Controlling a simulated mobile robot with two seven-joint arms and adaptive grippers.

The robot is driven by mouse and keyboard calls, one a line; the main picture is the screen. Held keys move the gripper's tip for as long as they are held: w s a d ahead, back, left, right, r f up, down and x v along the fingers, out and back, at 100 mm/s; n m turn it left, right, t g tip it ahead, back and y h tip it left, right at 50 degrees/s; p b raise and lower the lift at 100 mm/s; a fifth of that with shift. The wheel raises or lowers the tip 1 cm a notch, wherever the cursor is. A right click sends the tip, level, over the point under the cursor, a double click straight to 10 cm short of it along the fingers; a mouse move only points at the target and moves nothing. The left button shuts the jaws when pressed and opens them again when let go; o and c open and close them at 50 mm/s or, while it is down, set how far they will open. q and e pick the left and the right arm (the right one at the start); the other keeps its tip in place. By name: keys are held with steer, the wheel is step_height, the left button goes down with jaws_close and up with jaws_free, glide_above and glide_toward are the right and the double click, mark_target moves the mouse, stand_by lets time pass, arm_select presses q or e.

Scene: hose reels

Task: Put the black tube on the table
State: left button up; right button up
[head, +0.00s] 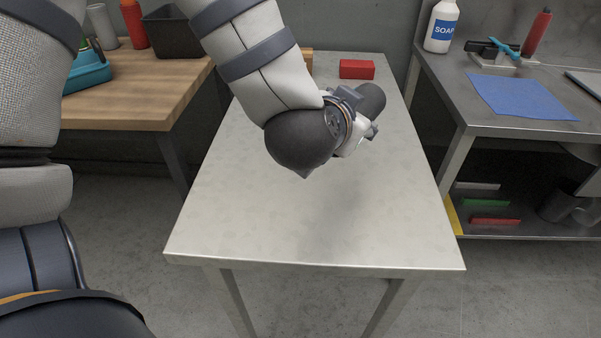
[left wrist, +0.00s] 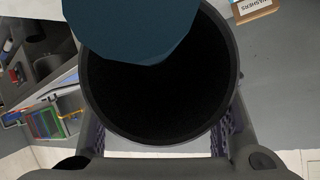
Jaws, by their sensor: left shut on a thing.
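The black tube (head: 372,97) is in my left gripper (head: 362,122), over the far half of the pale grey table (head: 300,225) in the head view. In the left wrist view the tube's round open end (left wrist: 232,75) faces the camera. The finger pads of my left gripper (left wrist: 160,132) press on both sides of it. A soft shadow lies on the table; whether the tube touches the top I cannot tell. My arm hides part of the tube and table. My right gripper is not in view.
A red block (head: 357,69) sits at the table's far edge, with an orange-brown box (head: 307,62) partly hidden beside it. A wooden bench (head: 135,100) stands left, a metal bench with a blue mat (head: 520,97) right. The table's near half is clear.

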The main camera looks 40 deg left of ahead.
arm_select(q)
steer(key=s+a+r+n+g+y, duration=0.1)
steer(key=s+a+r+n+g, duration=0.1)
steer(key=a+n+g, duration=0.6)
steer(key=s+a+r+n+g+y, duration=0.25)
steer(key=a+n+g, duration=0.3)
steer(key=a, duration=0.45)
steer(key=s+d+r+n+t+h, duration=0.1)
steer(key=s+d+r+n+h, duration=0.1)
steer(key=s+n+h, duration=0.35)
steer(key=s+d+r+n+t+h, duration=0.1)
steer(key=s+d+n+h, duration=0.1)
steer(key=s+n+h, duration=0.3)
steer(key=w+d+f+m, duration=0.1)
steer(key=w+d+f, duration=0.8)
steer(key=f, duration=0.3)
steer(key=shift+d+f+b, duration=0.3)
steer(key=shift+d+b, duration=0.1)
steer(key=shift+d, duration=0.15)
steer(key=o, duration=1.3)
steer(key=shift+c, duration=0.2)
